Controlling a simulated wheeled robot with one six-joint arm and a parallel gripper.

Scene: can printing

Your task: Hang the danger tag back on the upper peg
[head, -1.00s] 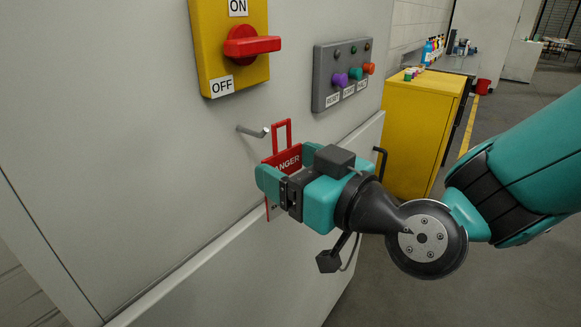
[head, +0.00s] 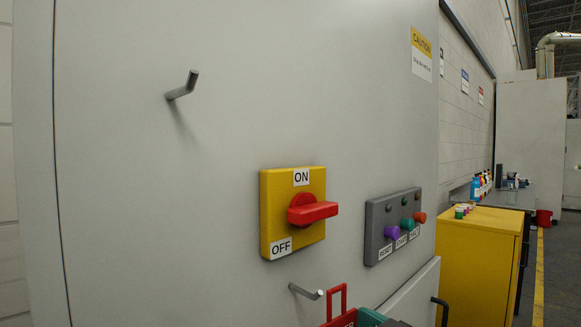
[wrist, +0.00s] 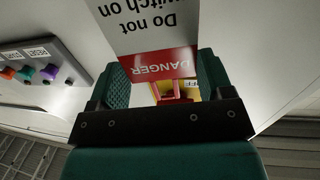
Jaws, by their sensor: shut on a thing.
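The danger tag (head: 337,302) shows at the bottom edge of the head view as a red hanging loop with a red top. In the wrist view the danger tag (wrist: 165,64) appears upside down, with a red band and a white lettered part. My gripper (wrist: 160,82) is shut on it, one finger at each side. Only the top of my gripper (head: 372,318) shows in the head view. The upper peg (head: 183,86) is bare, slanting out from the grey panel at upper left. The lower peg (head: 306,292) is just left of the tag's loop and seems apart from it.
A yellow switch box (head: 279,215) with a red handle (head: 312,211) juts out between the two pegs. A grey button box (head: 393,227) is to its right. A yellow cabinet (head: 480,262) stands farther right. The panel around the upper peg is clear.

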